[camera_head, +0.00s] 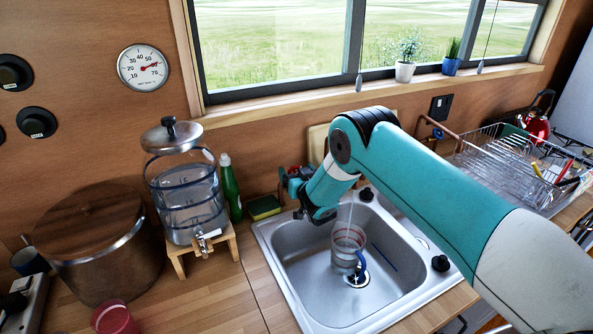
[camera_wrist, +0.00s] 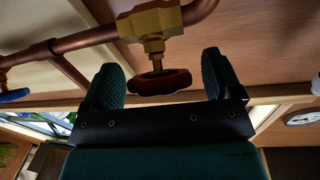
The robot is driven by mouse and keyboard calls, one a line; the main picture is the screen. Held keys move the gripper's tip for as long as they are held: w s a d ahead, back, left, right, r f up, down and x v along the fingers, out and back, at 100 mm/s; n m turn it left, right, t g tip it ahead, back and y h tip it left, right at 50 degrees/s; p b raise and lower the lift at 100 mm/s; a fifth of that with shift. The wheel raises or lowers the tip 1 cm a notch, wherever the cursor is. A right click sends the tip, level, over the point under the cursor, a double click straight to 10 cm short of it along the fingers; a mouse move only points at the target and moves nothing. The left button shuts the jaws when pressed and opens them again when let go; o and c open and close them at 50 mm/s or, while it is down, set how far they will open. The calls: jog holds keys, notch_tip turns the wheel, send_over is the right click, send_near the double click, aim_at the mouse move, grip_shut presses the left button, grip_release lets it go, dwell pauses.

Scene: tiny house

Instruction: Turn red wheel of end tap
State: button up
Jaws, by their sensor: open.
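The red wheel (camera_wrist: 160,83) shows in the wrist view, mounted on a brass tap (camera_wrist: 150,24) on a copper pipe (camera_wrist: 85,40). My gripper (camera_wrist: 161,72) is open, with one dark green finger on each side of the wheel. Gaps show between the fingers and the wheel's rim, more clearly on the right. In the head view my gripper (camera_head: 297,188) is behind the sink's left back corner, partly hidden by my arm. A little red shows beside it, too small to identify surely.
A blue wheel (camera_head: 437,133) is on the pipe at right. A clear jug (camera_head: 347,252) stands in the sink (camera_head: 300,275), with a thin stream above it. A green bottle (camera_head: 230,190), a sponge (camera_head: 264,208) and a glass dispenser (camera_head: 187,195) stand left. A dish rack (camera_head: 510,170) is at right.

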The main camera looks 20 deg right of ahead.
jog(key=c, duration=0.9)
jog(key=b, duration=0.1)
jog(key=m+b, duration=0.1)
jog(key=b, duration=0.1)
jog(key=shift+a+f+h, duration=0.1)
jog(key=shift+f+h, duration=0.15)
jog(key=shift+h, duration=0.15)
jog(key=shift+f+m+h+b, duration=0.1)
jog(key=shift+m+h+b, duration=0.2)
jog(key=shift+b, duration=0.65)
jog(key=m+h+b, duration=0.2)
jog(key=m+b, duration=0.1)
jog(key=b, duration=0.4)
jog(key=shift+f+g+h, duration=0.15)
jog(key=shift+g+h, duration=0.15)
jog(key=shift+h, duration=0.1)
jog(key=m+h+b, duration=0.1)
jog(key=m+b, duration=0.1)
jog(key=b, duration=0.2)
jog(key=m+g+h+b, duration=0.1)
jog(key=m+h+b, duration=0.1)
jog(key=b, duration=0.1)
jog(key=shift+r+g+b, duration=0.2)
jog(key=shift+g+b, duration=0.1)
jog(key=shift+b, duration=0.05)
jog(key=shift+d+r+m+g+h+b, duration=0.2)
jog(key=shift+m+g+h+b, duration=0.25)
jog(key=shift+m+b, duration=0.35)
jog(key=shift+r, duration=0.1)
